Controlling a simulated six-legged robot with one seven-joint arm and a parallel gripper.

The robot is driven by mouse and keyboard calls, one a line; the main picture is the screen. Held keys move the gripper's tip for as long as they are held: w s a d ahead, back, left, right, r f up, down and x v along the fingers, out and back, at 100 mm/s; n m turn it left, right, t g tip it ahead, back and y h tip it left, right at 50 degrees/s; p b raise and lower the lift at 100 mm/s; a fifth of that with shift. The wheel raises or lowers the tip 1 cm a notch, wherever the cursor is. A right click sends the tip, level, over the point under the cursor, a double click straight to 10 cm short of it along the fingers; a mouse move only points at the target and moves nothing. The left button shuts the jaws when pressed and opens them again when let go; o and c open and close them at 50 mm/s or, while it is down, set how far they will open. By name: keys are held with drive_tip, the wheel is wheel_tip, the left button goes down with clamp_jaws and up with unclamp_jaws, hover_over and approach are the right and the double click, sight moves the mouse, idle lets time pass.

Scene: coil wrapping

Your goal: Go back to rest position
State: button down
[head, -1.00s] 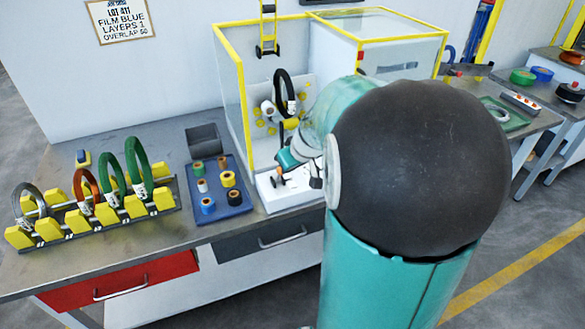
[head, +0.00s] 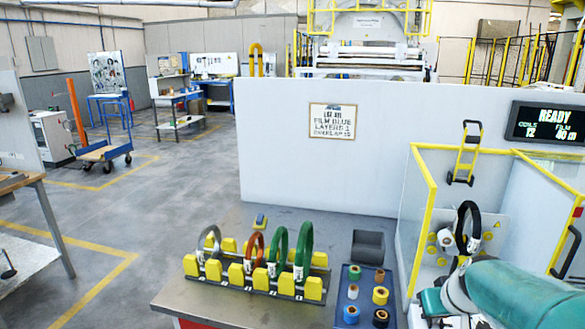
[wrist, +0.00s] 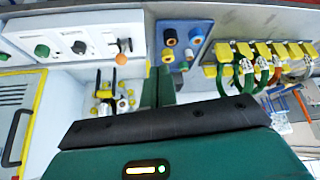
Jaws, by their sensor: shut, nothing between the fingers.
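My gripper (wrist: 157,82) shows in the wrist view as two dark green fingers close together, with nothing held between them. In the head view my teal arm reaches in from the lower right, in front of the wrapping cell; the fingertips cannot be made out there. A black coil (head: 468,228) hangs upright inside the yellow-framed cell (head: 424,170). No coil or film roll touches the fingers in the wrist view.
A rack (head: 255,275) of grey, orange and green coils stands on the bench. Beside it are a blue tray (head: 347,288) of film rolls and a dark bin (head: 367,247). The sign (head: 332,121) names blue film. A display (head: 546,123) reads READY.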

drive_tip(key=s+a+r, duration=0.2)
drive_tip(key=s+a, duration=0.5)
drive_tip(key=a, duration=0.1)
drive_tip(key=s+a+r, duration=0.3)
drive_tip(key=s+a, duration=0.4)
drive_tip(key=a, duration=0.1)
drive_tip(key=shift+s+r, duration=0.2)
drive_tip(key=shift+s, duration=0.2)
